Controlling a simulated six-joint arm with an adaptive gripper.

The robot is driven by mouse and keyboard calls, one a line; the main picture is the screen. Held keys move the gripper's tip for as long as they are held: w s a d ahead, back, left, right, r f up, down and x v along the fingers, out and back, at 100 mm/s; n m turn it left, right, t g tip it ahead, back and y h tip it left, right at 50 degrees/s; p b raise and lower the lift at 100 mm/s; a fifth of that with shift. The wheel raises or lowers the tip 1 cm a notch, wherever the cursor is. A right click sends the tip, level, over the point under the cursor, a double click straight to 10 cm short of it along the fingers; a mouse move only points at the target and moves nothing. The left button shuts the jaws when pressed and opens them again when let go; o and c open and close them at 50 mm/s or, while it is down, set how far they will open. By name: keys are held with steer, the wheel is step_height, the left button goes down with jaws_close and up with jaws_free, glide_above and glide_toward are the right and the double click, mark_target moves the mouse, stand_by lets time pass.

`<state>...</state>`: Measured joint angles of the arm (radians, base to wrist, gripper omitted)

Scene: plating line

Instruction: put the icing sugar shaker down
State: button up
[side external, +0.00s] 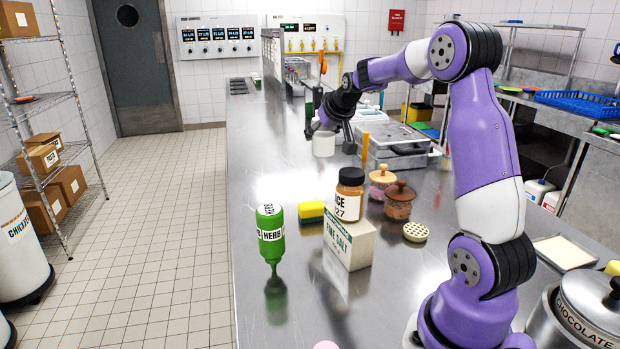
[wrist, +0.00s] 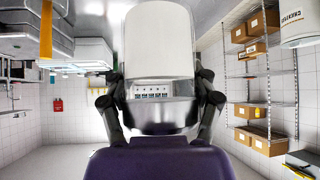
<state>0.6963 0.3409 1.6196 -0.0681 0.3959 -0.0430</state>
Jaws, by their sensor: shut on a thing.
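The icing sugar shaker (side external: 323,144) is a white cylinder at the left part of the steel counter (side external: 300,210), in the side view. My gripper (side external: 328,125) is above it and shut on its upper part. In the wrist view the shaker's white body (wrist: 158,40) and silver band (wrist: 160,115) stand between the two fingers of my gripper (wrist: 160,88). The shaker looks upright in the side view. I cannot tell whether its base touches the counter.
A scale-like steel unit (side external: 398,145) and an orange upright post (side external: 365,150) are right of the shaker. Nearer stand a green herb bottle (side external: 270,235), a yellow sponge (side external: 311,212), a salt box (side external: 349,240) bearing a spice jar (side external: 348,205), and two lidded pots (side external: 399,203). The counter's left strip is clear.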

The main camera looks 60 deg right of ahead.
steer(key=s+d+f+m+g+h, duration=0.1)
steer(key=s+d+m, duration=0.15)
steer(key=d, duration=0.35)
steer(key=f, duration=1.4)
steer(key=shift+s, duration=0.25)
steer(key=shift+f, duration=0.1)
steer(key=shift+f, duration=0.15)
steer(key=o, duration=1.3)
steer(key=shift+r, duration=0.25)
steer(key=v, duration=1.2)
steer(key=shift+a+f, duration=0.1)
steer(key=shift+f, duration=0.05)
